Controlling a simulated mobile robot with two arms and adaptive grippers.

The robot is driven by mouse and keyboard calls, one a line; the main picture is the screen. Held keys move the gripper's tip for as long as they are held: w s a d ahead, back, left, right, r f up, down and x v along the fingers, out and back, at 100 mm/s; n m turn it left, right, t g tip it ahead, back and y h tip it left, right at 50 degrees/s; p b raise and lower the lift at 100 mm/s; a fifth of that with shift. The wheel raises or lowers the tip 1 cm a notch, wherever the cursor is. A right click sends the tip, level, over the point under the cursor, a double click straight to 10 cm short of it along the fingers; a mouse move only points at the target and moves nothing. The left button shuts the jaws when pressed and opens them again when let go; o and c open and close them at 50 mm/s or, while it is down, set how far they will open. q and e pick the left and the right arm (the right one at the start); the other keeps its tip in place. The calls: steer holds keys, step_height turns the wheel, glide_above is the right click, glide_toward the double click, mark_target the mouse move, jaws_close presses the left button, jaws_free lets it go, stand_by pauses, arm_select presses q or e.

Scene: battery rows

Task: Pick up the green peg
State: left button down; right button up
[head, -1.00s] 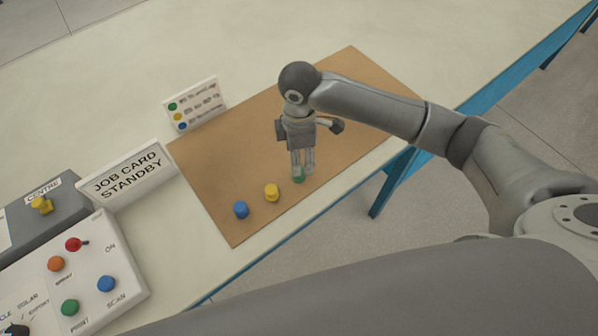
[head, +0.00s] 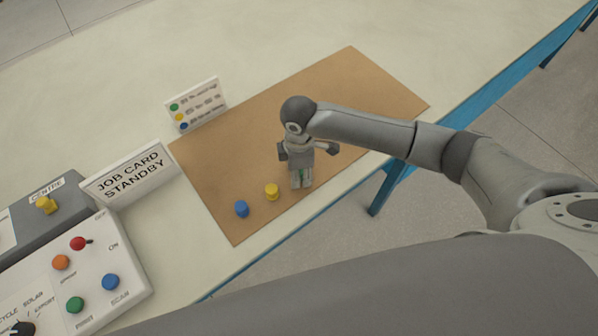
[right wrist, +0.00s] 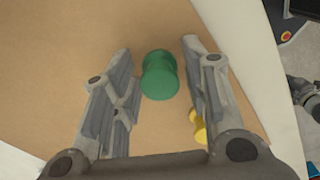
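The green peg (right wrist: 160,75) stands on the brown mat (head: 350,85). In the right wrist view it is between the two fingers of my right gripper (right wrist: 158,52), near their tips, with a narrow gap on each side. The fingers are open. My left gripper is not in view.
A yellow peg (head: 271,191) and a blue peg (head: 241,209) stand left of the right gripper. A colour list card (head: 197,104), a job card sign (head: 130,175) and a button panel (head: 85,285) are further left. The mat's far part is clear.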

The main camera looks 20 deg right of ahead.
steer(key=c, duration=0.5)
steer(key=shift+r, duration=0.1)
steer(key=shift+r, duration=0.45)
steer(key=s+r, duration=0.1)
steer(key=r, duration=0.1)
steer(key=s+a+r+b, duration=0.1)
steer(key=s+r, duration=0.1)
steer(key=r, duration=0.1)
steer(key=s+a+r, duration=0.1)
steer(key=r, duration=0.2)
steer(key=shift+s, duration=0.25)
steer(key=s+a+r+b, duration=0.1)
steer(key=s+a+r, duration=0.2)
steer(key=s, duration=0.5)
steer(key=shift+s+a+r, duration=0.15)
steer(key=shift+a+r, duration=0.1)
steer(key=shift+r, duration=0.25)
steer(key=w+d+r+m, duration=0.2)
steer(key=d+m, duration=0.3)
steer(key=m, duration=0.2)
steer(key=w+d+r+m, duration=0.2)
steer(key=d+r+m, duration=0.1)
steer(key=d+m, duration=0.2)
steer(key=m, duration=0.2)
steer(key=shift+w+d+r+m, duration=0.2)
steer(key=shift+w+m, duration=0.05)
steer(key=shift+m, duration=0.05)
steer(key=shift+w+d+r+m, duration=0.1)
steer(key=shift+d+r+m, duration=0.35)
steer(key=shift+m, duration=0.45)
